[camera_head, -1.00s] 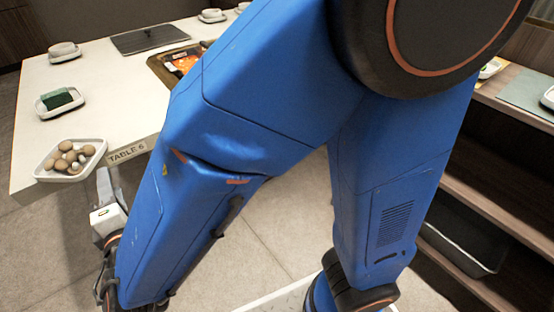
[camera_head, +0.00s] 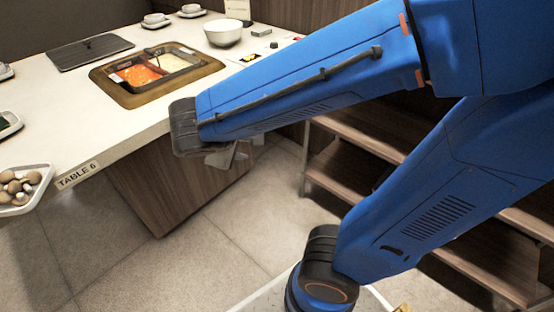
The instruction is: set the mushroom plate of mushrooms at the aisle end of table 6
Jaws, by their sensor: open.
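The white mushroom plate (camera_head: 40,186) with several brown mushrooms (camera_head: 14,184) is at the left edge of the picture, cut off by it. It is at the near end of table 6 (camera_head: 120,128), left of the "TABLE 6" label (camera_head: 77,175). Its near rim overlaps the table's front edge; I cannot tell whether it overhangs. The plate looks level, with the mushrooms on it. My gripper (camera_head: 230,156) shows only as a small grey part below my blue arm, mostly hidden. It is open, well right of the plate and apart from it, with nothing seen in it.
A hotpot (camera_head: 150,68) with red and pale broth is set into the table. A dark grill lid (camera_head: 88,52), a white bowl (camera_head: 222,33) and cups on saucers (camera_head: 156,20) stand behind. Wooden shelves (camera_head: 350,172) are at right. Tiled floor (camera_head: 170,262) in front is clear.

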